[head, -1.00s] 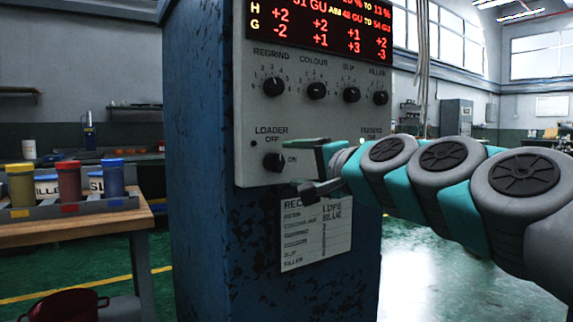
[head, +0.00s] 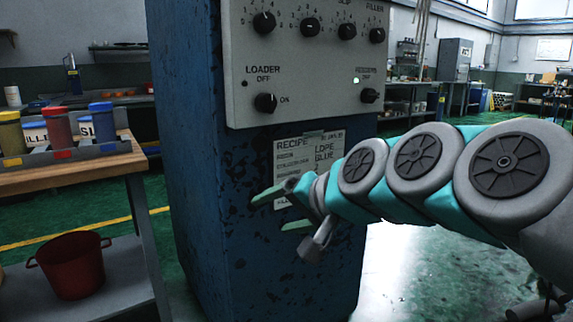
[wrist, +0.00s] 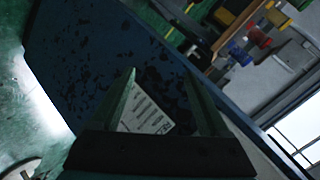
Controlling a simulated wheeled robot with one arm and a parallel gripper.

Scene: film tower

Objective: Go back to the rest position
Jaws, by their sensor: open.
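My gripper (head: 275,212) is open and empty in front of the blue cabinet (head: 195,200), below its control panel (head: 300,90). Its two green fingers stand apart; one overlaps the recipe sheet (head: 295,150) in the head view. In the wrist view the fingers (wrist: 163,100) point toward the chipped blue cabinet face, with the white sheet (wrist: 145,115) showing between them. My arm reaches in from the right and hides part of the sheet.
A wooden bench (head: 80,176) with yellow, red and blue containers stands at the left. A dark red pot (head: 73,268) is on its lower shelf. Open floor lies at the right.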

